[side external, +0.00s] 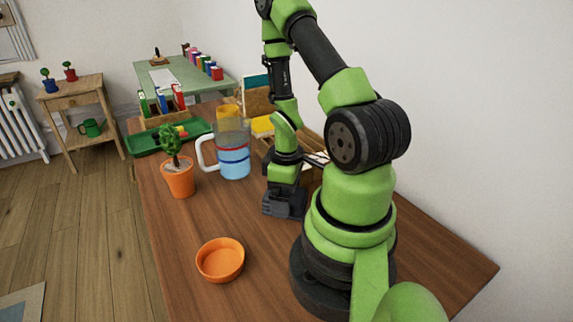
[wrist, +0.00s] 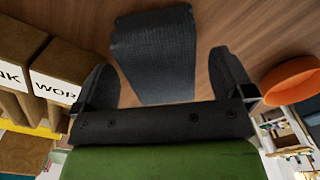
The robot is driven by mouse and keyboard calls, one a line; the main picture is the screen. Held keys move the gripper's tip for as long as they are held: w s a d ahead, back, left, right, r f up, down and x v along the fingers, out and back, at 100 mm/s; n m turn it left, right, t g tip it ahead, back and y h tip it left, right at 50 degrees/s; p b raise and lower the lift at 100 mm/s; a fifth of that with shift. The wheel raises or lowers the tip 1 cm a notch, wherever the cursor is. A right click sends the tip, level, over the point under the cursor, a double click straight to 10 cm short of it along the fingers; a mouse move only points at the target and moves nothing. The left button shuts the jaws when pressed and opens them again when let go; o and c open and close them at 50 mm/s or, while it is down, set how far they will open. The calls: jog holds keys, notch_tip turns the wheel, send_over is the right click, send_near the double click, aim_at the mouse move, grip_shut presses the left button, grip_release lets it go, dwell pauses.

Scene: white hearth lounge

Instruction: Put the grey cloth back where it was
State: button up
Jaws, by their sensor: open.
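The grey cloth (wrist: 155,40) lies on the brown wooden table, dark and folded or bunched into a roughly four-sided shape. In the wrist view it shows between and beyond the fingers of my gripper (wrist: 163,65). The fingers are apart, one on each side of the cloth's near part; whether they touch it I cannot tell. In the side view my gripper (side external: 284,205) points down low over the table, beside the wooden boxes. I cannot make out the cloth there.
An orange bowl (side external: 220,260) stands at the front; it also shows in the wrist view (wrist: 292,80). A potted plant (side external: 178,182) and a clear jug (side external: 234,162) stand left of my gripper. Labelled wooden boxes (wrist: 62,72) are close by. A green tray (side external: 146,142) lies farther back.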

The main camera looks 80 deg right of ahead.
jog(key=w+a+r+m+t, duration=0.1)
jog(key=w+a+r, duration=0.15)
jog(key=r, duration=0.45)
jog(key=w+a+r+t+h, duration=0.1)
jog(key=a+r, duration=0.2)
jog(key=r, duration=0.4)
jog(key=w+a+r+m+t, duration=0.1)
jog(key=w+a+r+t, duration=0.1)
jog(key=r, duration=0.5)
jog(key=s+a+r+m+t+y, duration=0.2)
jog(key=s+a+r+t+y, duration=0.1)
jog(key=a+r, duration=0.5)
jog(key=shift+s+a, duration=0.7)
jog(key=shift+a, duration=0.15)
